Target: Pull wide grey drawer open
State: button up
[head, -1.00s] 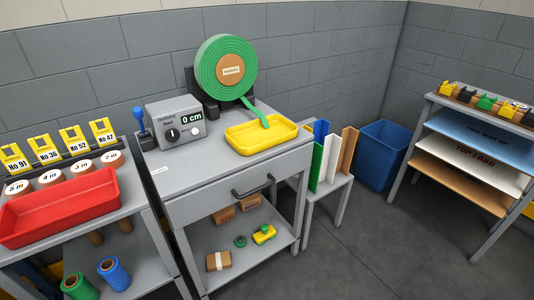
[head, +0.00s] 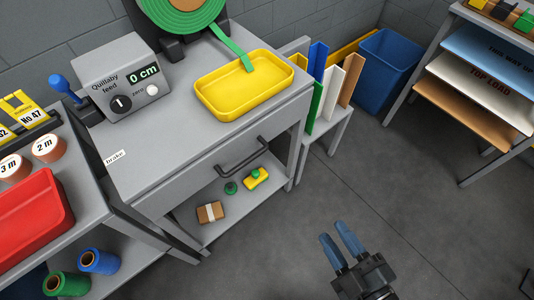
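The wide grey drawer (head: 204,183) is in the front of the grey bench, just under its top, and looks shut. Its dark bar handle (head: 243,158) runs across the right part of the drawer front. My gripper (head: 341,240) is at the lower right, over the floor, to the right of and below the handle, and clear of it. Its two blue fingers point up toward the bench, with a gap between them. Nothing is held between them.
A yellow tray (head: 214,102) and a feed box (head: 133,105) stand on the bench top. The lower shelf (head: 218,230) holds a few small items. A small stand with coloured boards (head: 331,98) is right of the bench. The floor (head: 400,185) in front is clear.

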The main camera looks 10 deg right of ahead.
aim_at(250, 158)
jog(key=w+a+f+n+y, duration=0.1)
jog(key=w+a+f+n, duration=0.1)
jog(key=w+a, duration=0.3)
jog(key=w+a+f+n+g+y, duration=0.1)
jog(key=w+a+n, duration=0.4)
jog(key=w, duration=0.5)
jog(key=w+a+f+n+g+y, duration=0.1)
jog(key=w+a+f+n, duration=0.3)
jog(key=w, duration=0.4)
jog(key=shift+w+a+y, duration=0.35)
jog(key=shift+a+y, duration=0.05)
jog(key=shift+a, duration=0.4)
grip_shut()
